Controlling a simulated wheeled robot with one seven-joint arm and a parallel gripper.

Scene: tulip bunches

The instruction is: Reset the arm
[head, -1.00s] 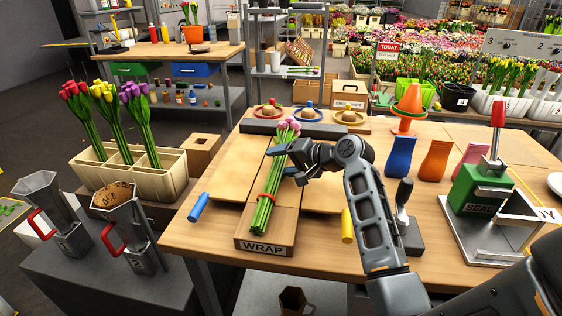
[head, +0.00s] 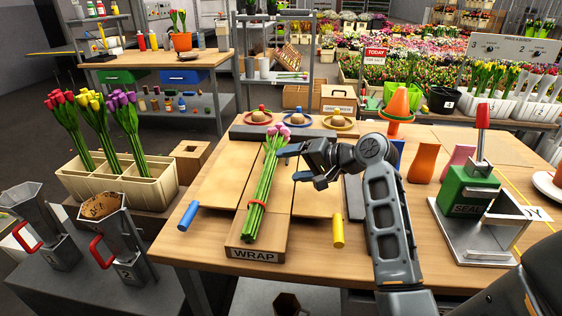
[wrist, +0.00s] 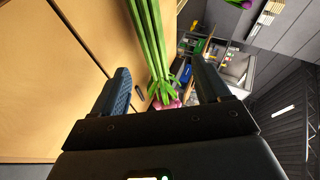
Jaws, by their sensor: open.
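My gripper (head: 305,167) is open and empty above the table, just right of a bunch of pink tulips (head: 266,185). The bunch lies on the wooden WRAP stand (head: 256,250) with a red band (head: 257,205) around its stems. Its pink heads point to the back of the table. In the wrist view, green stems (wrist: 150,40) and pink heads (wrist: 166,103) show between and beyond the open fingers (wrist: 160,90). The gripper looks apart from the bunch.
A green sealer (head: 468,190) with a red handle stands at the right. Orange (head: 424,162) and pink (head: 458,163) sleeves stand behind it. Blue (head: 188,215) and yellow (head: 338,231) rolls lie beside the stand. A cream holder (head: 140,190) with several tulip bunches is at the left.

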